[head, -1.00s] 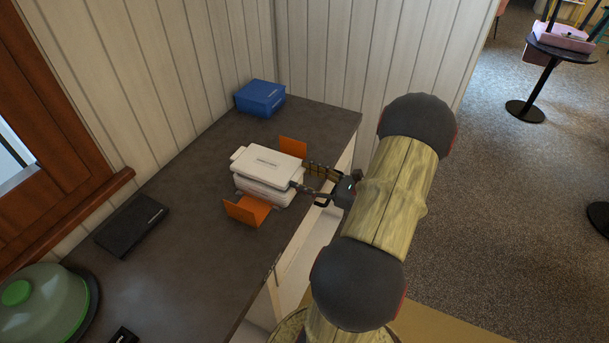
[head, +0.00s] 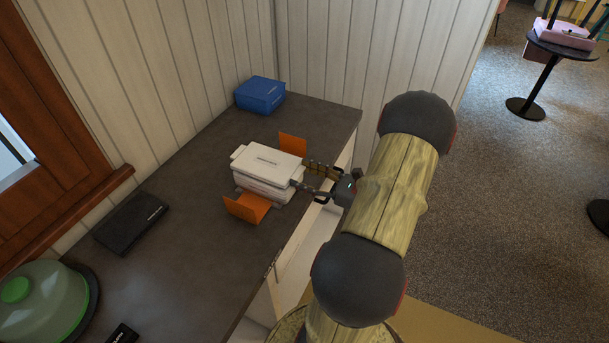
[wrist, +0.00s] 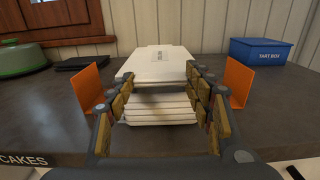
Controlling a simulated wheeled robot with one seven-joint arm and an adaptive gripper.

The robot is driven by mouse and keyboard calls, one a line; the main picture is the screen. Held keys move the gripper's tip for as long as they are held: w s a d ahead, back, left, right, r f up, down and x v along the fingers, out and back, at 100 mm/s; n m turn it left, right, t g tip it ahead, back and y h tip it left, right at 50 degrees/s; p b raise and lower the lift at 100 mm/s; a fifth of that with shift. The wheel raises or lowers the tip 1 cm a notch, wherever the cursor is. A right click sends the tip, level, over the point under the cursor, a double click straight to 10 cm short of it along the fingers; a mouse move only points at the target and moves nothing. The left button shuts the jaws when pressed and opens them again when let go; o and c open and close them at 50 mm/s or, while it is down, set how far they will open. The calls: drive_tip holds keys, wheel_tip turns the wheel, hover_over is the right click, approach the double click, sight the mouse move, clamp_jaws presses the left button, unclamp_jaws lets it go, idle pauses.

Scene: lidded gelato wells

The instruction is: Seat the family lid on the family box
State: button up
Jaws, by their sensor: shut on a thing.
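The white family lid (head: 268,160), flat with a small dark label, is between the fingers of my gripper (head: 304,178) by its near edge. It also shows in the wrist view (wrist: 158,62), reaching away from the fingers. The white ribbed family box (head: 262,190) is directly below the lid on the counter; its near face shows in the wrist view (wrist: 160,110). A dark band lies between lid and box in the wrist view. Contact at the far side is hidden. My gripper (wrist: 158,88) is shut on the lid, with fingers on both sides.
Orange brackets stand on either side of the box, one nearer (head: 247,207) and one farther (head: 293,145). A blue box (head: 260,94) is at the counter's far end. A black case (head: 132,224) and a green dome (head: 42,303) sit to the left. Dark counter between is clear.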

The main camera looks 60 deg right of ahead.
drive_tip(key=shift+f+b, duration=0.35)
drive_tip(key=shift+f, duration=0.35)
idle(0.5)
drive_tip(key=o, duration=0.6)
drive_tip(key=shift+o, duration=1.4)
drive_tip(key=shift+o, duration=1.4)
drive_tip(key=shift+s+d+p, duration=0.15)
drive_tip(key=shift+s+p, duration=0.55)
drive_tip(key=shift+s, duration=0.5)
drive_tip(key=shift+s+d+p, duration=0.1)
drive_tip(key=shift+s+p, duration=0.6)
drive_tip(key=shift+s, duration=0.5)
idle(1.0)
